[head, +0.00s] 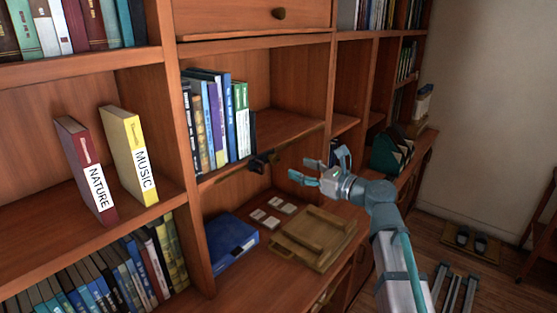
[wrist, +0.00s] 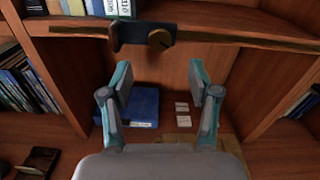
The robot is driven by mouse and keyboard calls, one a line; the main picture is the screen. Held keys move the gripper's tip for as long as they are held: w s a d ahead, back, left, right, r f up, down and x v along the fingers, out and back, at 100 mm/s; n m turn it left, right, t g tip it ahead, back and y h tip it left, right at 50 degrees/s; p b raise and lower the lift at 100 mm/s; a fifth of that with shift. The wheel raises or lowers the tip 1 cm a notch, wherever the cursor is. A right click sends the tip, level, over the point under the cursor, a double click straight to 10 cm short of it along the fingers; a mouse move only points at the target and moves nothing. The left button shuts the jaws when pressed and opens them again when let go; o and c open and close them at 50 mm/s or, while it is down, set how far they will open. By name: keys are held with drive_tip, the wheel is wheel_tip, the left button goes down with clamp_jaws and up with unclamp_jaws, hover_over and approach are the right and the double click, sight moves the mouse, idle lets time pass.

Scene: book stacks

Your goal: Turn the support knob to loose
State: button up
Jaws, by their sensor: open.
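The support knob (wrist: 160,39) is a round brass knob on a dark bracket (wrist: 128,38) at the shelf's front edge, near the top of the wrist view. In the head view the dark bracket and knob (head: 262,162) show small at the edge of the middle shelf, under the row of books. My gripper (wrist: 158,75) is open and empty, its two teal-and-grey fingers spread apart. In the wrist view the knob appears beyond and above the gap between the fingers, apart from them. In the head view my gripper (head: 317,166) is right of the knob. The knob's setting cannot be read.
Several upright books (head: 215,118) stand on the shelf above the bracket. Below it lie a blue box (head: 230,241), small white cards (head: 272,213) and a wooden tray (head: 314,240). A cabinet divider (wrist: 228,75) rises right of the compartment. Open space lies before the shelf.

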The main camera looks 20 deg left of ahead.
sight(277, 160)
drive_tip(key=p+x, duration=0.1)
drive_tip(key=x, duration=0.8)
drive_tip(key=shift+d+p, duration=0.1)
drive_tip(key=shift+p, duration=0.25)
clamp_jaws()
drive_tip(key=shift+f, duration=0.1)
